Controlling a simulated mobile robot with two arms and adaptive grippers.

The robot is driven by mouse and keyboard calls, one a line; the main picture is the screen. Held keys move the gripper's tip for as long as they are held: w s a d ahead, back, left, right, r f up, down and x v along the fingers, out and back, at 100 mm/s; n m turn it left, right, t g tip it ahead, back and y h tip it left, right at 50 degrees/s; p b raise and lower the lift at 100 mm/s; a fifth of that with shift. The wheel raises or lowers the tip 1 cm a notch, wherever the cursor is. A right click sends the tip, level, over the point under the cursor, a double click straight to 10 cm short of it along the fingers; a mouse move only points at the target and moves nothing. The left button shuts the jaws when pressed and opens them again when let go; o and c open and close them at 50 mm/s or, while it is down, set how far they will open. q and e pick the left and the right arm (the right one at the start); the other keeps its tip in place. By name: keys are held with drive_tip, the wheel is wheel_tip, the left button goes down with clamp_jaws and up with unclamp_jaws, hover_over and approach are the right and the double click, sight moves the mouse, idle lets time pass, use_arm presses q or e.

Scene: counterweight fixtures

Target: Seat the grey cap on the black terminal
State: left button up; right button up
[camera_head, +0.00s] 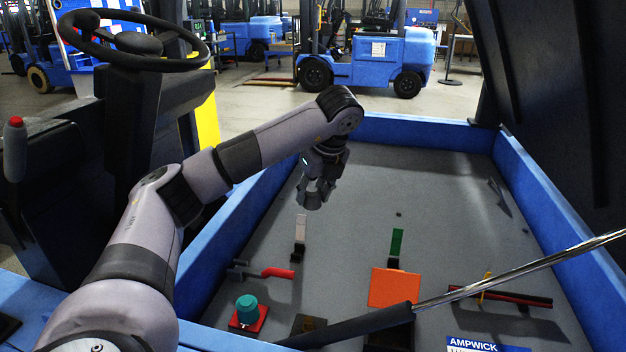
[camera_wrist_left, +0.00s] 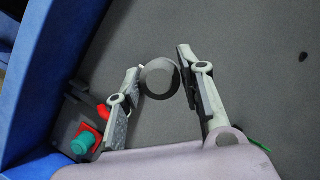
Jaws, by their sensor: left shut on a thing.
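My left gripper (camera_head: 314,192) is shut on the grey cap (camera_head: 309,203) and holds it above the grey floor of the blue-walled bay. In the left wrist view the round grey cap (camera_wrist_left: 160,78) sits between the two fingers. I cannot tell for sure which dark part is the black terminal. A dark block (camera_head: 308,323) at the bottom, partly hidden by a black rod, is one candidate. A teal cap (camera_head: 247,309) sits on a red base (camera_head: 248,323) at lower left. My right gripper is not in view.
A strut with a black sleeve (camera_head: 360,325) and bright rod crosses the bay at lower right. An orange plate (camera_head: 394,287), a green tag (camera_head: 397,243), a white tag (camera_head: 300,228) and a red handle (camera_head: 278,273) stand nearby. Blue walls (camera_head: 550,220) bound the bay; its far floor is mostly clear.

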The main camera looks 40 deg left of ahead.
use_arm(q)
drive_tip(key=s+d+p, duration=1.2)
drive_tip(key=s+d, duration=0.3)
drive_tip(key=s, duration=0.3)
drive_tip(key=shift+d, duration=0.35)
idle(0.4)
drive_tip(key=shift+f, duration=0.15)
drive_tip(key=shift+f+b, duration=2.8)
drive_tip(key=shift+f, duration=0.1)
drive_tip(key=shift+f, duration=0.1)
